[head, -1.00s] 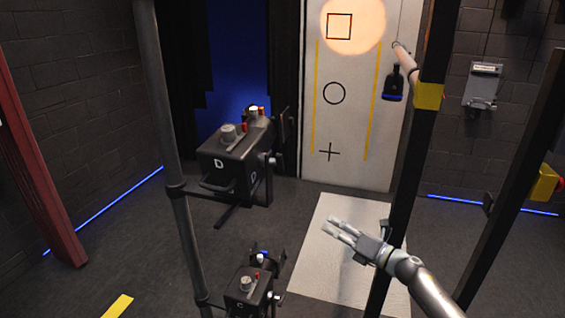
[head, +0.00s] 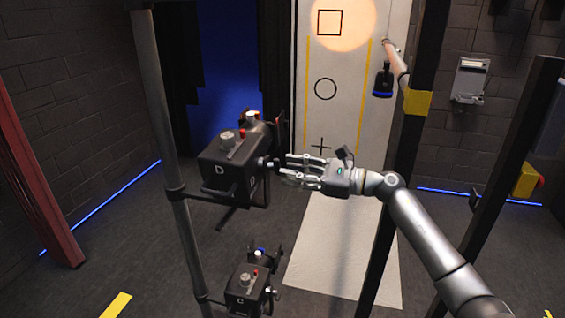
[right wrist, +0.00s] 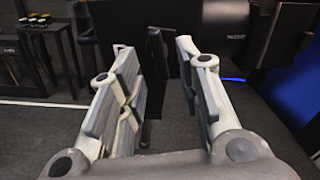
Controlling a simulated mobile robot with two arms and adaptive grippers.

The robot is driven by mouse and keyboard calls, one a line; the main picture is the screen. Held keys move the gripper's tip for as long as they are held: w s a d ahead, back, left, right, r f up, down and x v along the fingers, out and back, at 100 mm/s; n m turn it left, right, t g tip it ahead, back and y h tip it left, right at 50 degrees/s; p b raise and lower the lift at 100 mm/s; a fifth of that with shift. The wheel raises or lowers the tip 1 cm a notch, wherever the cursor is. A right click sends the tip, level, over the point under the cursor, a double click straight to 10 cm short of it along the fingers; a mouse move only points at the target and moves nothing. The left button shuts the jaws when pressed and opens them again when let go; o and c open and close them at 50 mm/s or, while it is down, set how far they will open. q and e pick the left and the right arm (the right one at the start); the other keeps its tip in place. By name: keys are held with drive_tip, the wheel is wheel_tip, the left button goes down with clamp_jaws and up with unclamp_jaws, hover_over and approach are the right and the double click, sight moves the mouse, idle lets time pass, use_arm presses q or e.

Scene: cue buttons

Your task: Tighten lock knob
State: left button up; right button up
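A black stage lamp marked D (head: 228,168) hangs on the upright pole at centre left in the head view. A dark lock knob (head: 266,163) with a pale part shows on its right side. My right gripper (head: 283,169) has its fingertips beside this knob, pointing left at the lamp. In the right wrist view the fingers of my right gripper (right wrist: 152,48) are spread apart, with dark lamp parts between and beyond them. I cannot tell whether the fingers touch the knob. My left gripper is not in view.
A second, smaller lamp (head: 247,288) hangs lower on the same pole (head: 170,150). A dark post (head: 405,150) with a yellow band stands behind my right arm. A white panel (head: 345,110) with a square, circle and cross is at the back.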

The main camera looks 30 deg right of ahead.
sight(274, 166)
drive_tip(key=p+x, duration=0.1)
drive_tip(key=x, duration=0.2)
clamp_jaws()
